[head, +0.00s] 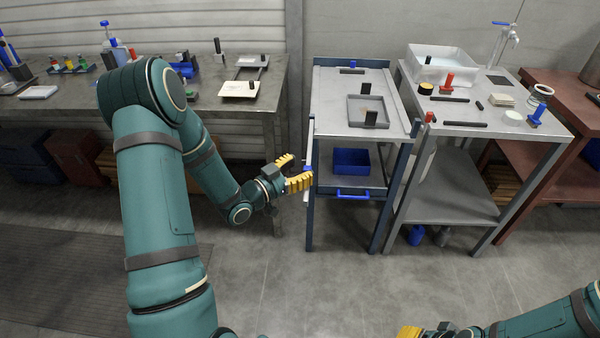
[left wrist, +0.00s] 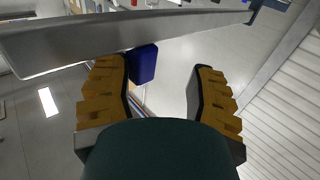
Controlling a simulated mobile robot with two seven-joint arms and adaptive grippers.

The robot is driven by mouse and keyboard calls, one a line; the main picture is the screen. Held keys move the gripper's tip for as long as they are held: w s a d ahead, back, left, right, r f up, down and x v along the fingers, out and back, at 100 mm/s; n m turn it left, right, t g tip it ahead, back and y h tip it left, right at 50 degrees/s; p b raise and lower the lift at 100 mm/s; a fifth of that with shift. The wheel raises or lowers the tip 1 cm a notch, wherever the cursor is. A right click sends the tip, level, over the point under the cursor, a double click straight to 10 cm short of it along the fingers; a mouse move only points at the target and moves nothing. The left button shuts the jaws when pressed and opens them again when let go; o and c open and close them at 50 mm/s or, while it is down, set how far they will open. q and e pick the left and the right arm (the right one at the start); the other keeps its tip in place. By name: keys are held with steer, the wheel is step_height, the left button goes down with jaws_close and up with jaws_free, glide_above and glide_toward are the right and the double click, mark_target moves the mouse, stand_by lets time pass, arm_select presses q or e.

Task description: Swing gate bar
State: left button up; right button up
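A pale bar (head: 309,150), which looks like the gate bar, stands at the left side of the blue-legged cart, with a small blue grip (head: 308,169) on it. In the left wrist view a long grey bar (left wrist: 120,38) crosses the top, with a blue block (left wrist: 143,64) at its lower edge. My left gripper (head: 296,171) is at the grip, yellow fingers spread. In the left wrist view the gripper (left wrist: 163,75) is open, the block beside its left finger; contact is unclear. My right gripper (head: 410,331) shows only partly at the bottom edge.
The blue-legged cart (head: 325,97) carries a grey tray and has a blue bin (head: 351,161) below. A grey table (head: 460,119) stands close on its right, with a white basin (head: 441,62). A workbench (head: 215,98) is at the left. The floor in front is clear.

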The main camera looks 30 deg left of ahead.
arm_select(q)
steer(key=shift+d+f, duration=0.1)
stand_by(0.3)
steer(key=v, duration=1.2)
stand_by(0.3)
